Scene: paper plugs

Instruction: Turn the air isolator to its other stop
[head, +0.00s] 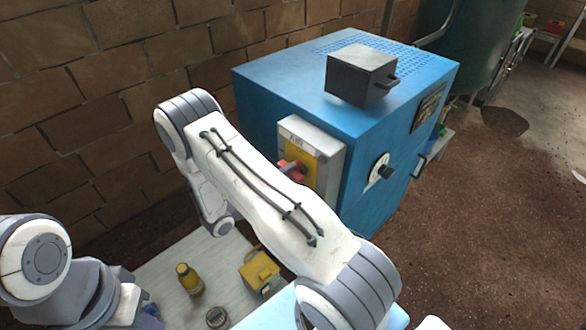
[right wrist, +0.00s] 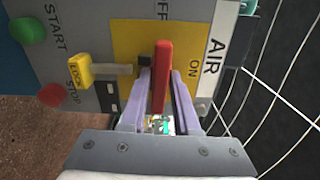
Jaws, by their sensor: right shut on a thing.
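The air isolator (head: 328,150) is a grey box with a yellow plate on the front of the blue cabinet. Its red handle (head: 292,168) shows partly past my right arm in the head view. In the right wrist view the red handle (right wrist: 161,62) stands upright in the picture on the yellow plate (right wrist: 130,42), by the OFF and ON marks and the white AIR label (right wrist: 215,55). My right gripper (right wrist: 162,92) is shut on the handle, one finger on each side. In the head view my arm hides most of this gripper. My left gripper is out of view.
A yellow LOCK tab (right wrist: 80,75), green START button (right wrist: 28,30) and red STOP button (right wrist: 52,95) sit beside the handle. The blue cabinet (head: 290,85) carries a dark box (head: 355,78) and a dial (head: 382,170). A yellow bottle (head: 190,280) and yellow case (head: 259,270) stand below.

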